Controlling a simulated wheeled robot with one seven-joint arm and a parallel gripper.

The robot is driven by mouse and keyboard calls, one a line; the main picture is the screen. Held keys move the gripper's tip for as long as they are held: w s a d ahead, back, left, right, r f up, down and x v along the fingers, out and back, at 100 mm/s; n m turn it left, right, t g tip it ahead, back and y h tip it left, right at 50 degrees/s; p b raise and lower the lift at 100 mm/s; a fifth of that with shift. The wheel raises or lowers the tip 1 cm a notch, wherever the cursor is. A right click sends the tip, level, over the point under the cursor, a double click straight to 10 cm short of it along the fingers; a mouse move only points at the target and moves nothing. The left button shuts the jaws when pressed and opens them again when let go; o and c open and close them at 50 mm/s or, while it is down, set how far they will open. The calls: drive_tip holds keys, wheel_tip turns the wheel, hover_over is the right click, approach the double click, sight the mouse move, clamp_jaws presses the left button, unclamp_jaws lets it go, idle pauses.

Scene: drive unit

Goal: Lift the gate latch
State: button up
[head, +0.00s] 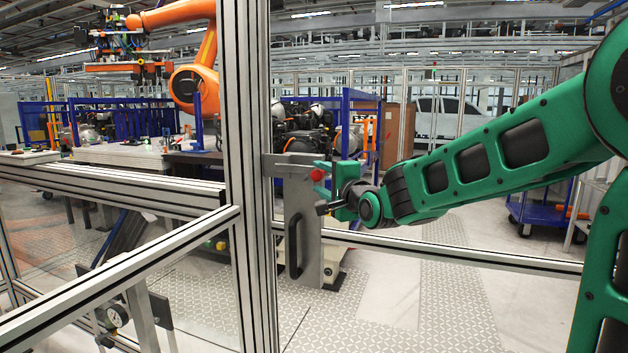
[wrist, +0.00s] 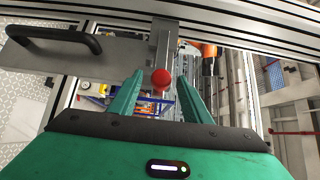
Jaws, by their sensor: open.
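The gate latch (head: 305,225) is a grey metal plate on the aluminium gate frame, with a black pull handle (head: 294,245) low on it and a red ball knob (head: 317,174) near its top. In the wrist view the red knob (wrist: 161,78) shows between the two green fingers, on a grey lever or bar. My gripper (wrist: 160,72) is open, with one finger on each side of the knob and gaps between. In the head view my gripper (head: 324,178) reaches in from the right, at the knob's height. I cannot tell exactly how deep the knob sits between the fingers.
An aluminium post (head: 247,180) stands left of the latch, and a horizontal rail (head: 480,257) runs below my arm. Behind the fence are an orange robot arm (head: 195,80), a worktable (head: 125,155) and a blue cart (head: 545,212). Open floor shows at the lower right.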

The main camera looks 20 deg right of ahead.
drive_tip(key=shift+w+a, duration=0.2)
drive_tip(key=shift+w, duration=1.25)
clamp_jaws()
drive_tip(key=shift+r, duration=0.1)
